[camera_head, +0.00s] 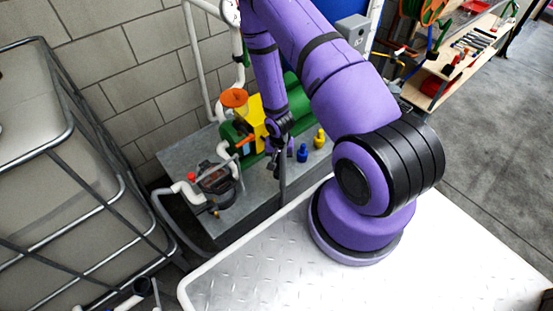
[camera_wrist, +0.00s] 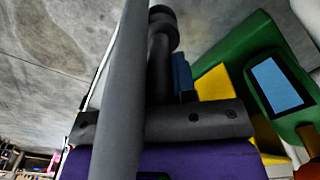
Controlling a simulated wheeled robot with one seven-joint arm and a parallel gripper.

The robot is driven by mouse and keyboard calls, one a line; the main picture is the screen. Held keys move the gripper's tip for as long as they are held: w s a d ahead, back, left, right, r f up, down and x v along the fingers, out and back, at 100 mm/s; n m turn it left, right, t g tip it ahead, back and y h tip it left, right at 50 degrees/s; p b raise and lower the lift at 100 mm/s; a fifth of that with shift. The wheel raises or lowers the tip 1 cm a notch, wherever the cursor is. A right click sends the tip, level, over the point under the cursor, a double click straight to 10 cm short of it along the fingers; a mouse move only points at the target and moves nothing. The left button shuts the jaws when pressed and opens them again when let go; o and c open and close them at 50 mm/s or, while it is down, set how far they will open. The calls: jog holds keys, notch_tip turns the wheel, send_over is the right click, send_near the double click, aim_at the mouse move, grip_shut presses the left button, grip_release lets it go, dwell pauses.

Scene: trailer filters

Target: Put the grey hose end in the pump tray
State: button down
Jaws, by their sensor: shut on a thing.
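My gripper (camera_head: 281,146) is at the end of the purple arm, over the front edge of the grey pump tray (camera_head: 176,157). It is shut on the grey hose (camera_head: 283,184), which hangs down from the fingers as a thin tube beside the tray's front edge. In the wrist view the grey hose (camera_wrist: 118,90) runs from top to bottom across the dark finger parts. The arm hides part of the tray, and I cannot tell where the hose's tip is.
On the tray stand a green and yellow pump (camera_head: 251,122), a blue bottle (camera_head: 302,154), a yellow bottle (camera_head: 319,138) and a dark filter unit (camera_head: 216,182) with pipes. A caged tank (camera_head: 60,150) fills the left. A tool bench (camera_head: 455,60) stands at upper right.

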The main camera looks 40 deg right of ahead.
jog(key=shift+w+d+f, duration=0.2)
jog(key=shift+w+f, duration=0.45)
jog(key=shift+f, duration=0.3)
jog(key=shift+w+d+f, duration=0.15)
jog(key=shift+w+f, duration=0.5)
jog(key=shift+f, duration=0.25)
jog(key=c, duration=0.9)
grip_release()
jog(key=shift+f, duration=0.1)
notch_tip(320, 180, up, 12)
jog(key=shift+r, duration=0.1)
jog(key=shift+r, duration=0.1)
